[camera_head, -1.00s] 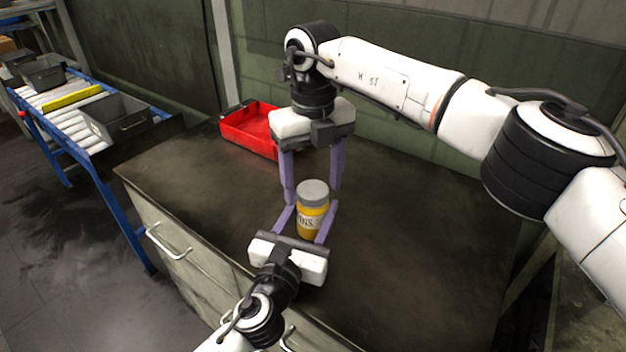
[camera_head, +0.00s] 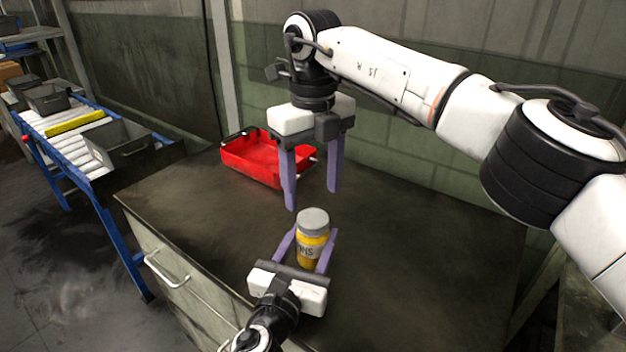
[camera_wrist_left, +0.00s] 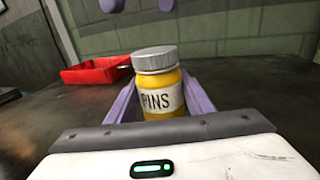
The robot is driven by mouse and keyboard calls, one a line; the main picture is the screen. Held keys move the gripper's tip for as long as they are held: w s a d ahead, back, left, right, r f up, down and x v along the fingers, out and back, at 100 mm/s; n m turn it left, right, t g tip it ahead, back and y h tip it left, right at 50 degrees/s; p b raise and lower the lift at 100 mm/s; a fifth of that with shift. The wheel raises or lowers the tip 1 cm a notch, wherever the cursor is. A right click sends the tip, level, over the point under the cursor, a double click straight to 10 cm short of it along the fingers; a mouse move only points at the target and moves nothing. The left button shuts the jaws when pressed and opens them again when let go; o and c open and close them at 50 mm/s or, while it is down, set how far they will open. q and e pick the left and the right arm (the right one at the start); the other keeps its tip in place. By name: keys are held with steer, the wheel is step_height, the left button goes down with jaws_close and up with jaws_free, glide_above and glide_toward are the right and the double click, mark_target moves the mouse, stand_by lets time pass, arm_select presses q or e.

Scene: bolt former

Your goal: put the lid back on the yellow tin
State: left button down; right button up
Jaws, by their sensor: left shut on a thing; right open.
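The yellow tin (camera_head: 311,248) stands upright on the dark bench top, with a label reading "PINS" that shows clearly in the left wrist view (camera_wrist_left: 161,101). The grey lid (camera_head: 314,219) sits on top of the tin and looks level; in the left wrist view the lid (camera_wrist_left: 155,59) covers the whole mouth. My left gripper (camera_head: 307,239) is shut on the tin, one purple finger on each side. My right gripper (camera_head: 311,200) is open and empty, fingers pointing down, above and behind the tin and clear of the lid.
An open red bin (camera_head: 262,163) stands at the back left of the bench (camera_head: 420,250). The bench right of the tin is clear. A roller conveyor (camera_head: 62,118) with grey bins (camera_head: 118,143) runs at the far left.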

mark_target(313, 218)
arm_select(q)
steer(key=shift+f, duration=0.1)
arm_select(e)
step_height(313, 218, up, 2)
steer(key=n, duration=0.3)
steer(key=shift+r+n, duration=0.15)
steer(key=shift+n, duration=0.15)
steer(key=shift+f, duration=4.05)
steer(key=c, duration=1.1)
steer(key=o, duration=1.2)
steer(key=shift+r, duration=0.1)
